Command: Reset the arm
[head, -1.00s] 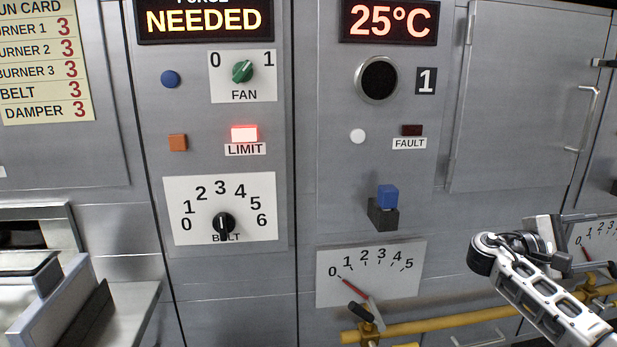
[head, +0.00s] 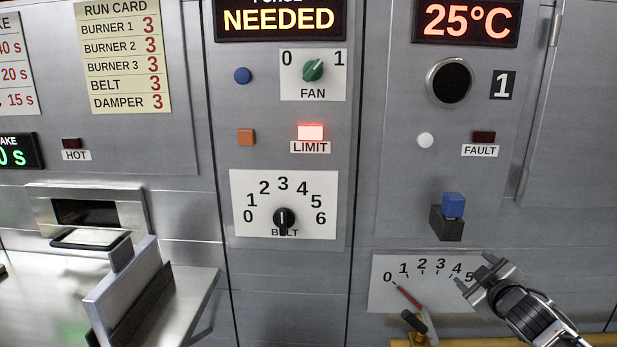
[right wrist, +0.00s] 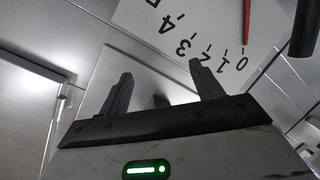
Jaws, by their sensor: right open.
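My right gripper (head: 476,278) is at the lower right of the head view, in front of the right end of the 0–5 gauge plate (head: 381,297). Its two fingers are spread apart with nothing between them. In the right wrist view the open fingers (right wrist: 158,90) point up toward the same gauge plate (right wrist: 215,18), which shows upside down. The red lever (head: 408,296) on that gauge points near 0 and stands to the left of the gripper, apart from it. My left gripper is not in view.
The limit lamp (head: 310,132) is lit. A yellow pipe (head: 460,343) runs along the bottom. A metal tray (head: 185,296) juts out at the lower left.

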